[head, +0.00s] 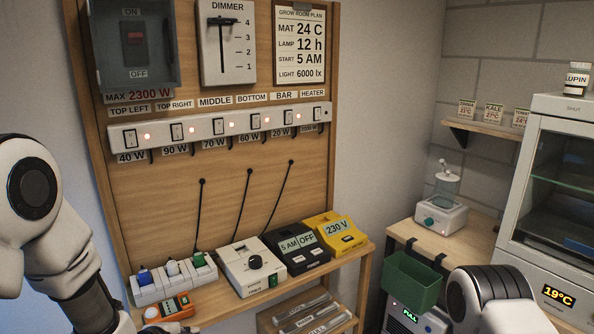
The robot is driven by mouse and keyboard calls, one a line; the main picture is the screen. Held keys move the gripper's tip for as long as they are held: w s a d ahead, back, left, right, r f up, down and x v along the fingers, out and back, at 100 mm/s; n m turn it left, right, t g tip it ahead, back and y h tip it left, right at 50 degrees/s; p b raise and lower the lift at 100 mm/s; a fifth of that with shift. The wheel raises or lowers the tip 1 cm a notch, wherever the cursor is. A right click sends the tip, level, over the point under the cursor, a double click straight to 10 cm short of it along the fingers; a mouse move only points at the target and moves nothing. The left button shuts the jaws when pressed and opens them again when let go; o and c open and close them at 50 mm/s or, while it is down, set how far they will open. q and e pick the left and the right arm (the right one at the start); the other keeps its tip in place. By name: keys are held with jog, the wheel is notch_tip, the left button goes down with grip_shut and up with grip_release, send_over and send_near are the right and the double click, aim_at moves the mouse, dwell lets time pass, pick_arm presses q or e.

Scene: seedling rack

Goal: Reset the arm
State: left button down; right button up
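My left arm (55,225) comes in from the left edge and bends down past the bottom edge near the left end of the wooden bench. My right arm (490,298) shows only as a rounded white joint with a dark cap at the bottom right, in front of the cabinet. I cannot make out the fingers of either gripper. Whether either gripper holds something is hidden.
A bench (225,296) carries a socket strip (175,284), an orange meter (170,308), a white dial box (253,268), a black timer (295,252) and a yellow box (335,231). A green bin (410,282) hangs right. A glass-door cabinet (570,125) stands far right.

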pick_arm(q)
jog(key=s+f+n+g, duration=0.35)
jog(key=s+f, duration=0.55)
jog(key=f, duration=0.5)
jog(key=s+a+f+n+g, duration=0.1)
jog(key=s+f+n+g, duration=0.1)
jog(key=s+n, duration=0.3)
jog(key=s+a+f+n+g+y, duration=0.1)
jog(key=s+f+n, duration=0.4)
jog(key=s, duration=0.5)
jog(key=s+a+f+n+g+y, duration=0.1)
jog(key=s+f+n+g, duration=0.2)
jog(key=s+n, duration=0.2)
jog(key=s, duration=0.2)
jog(key=shift+s+f+b, duration=0.3)
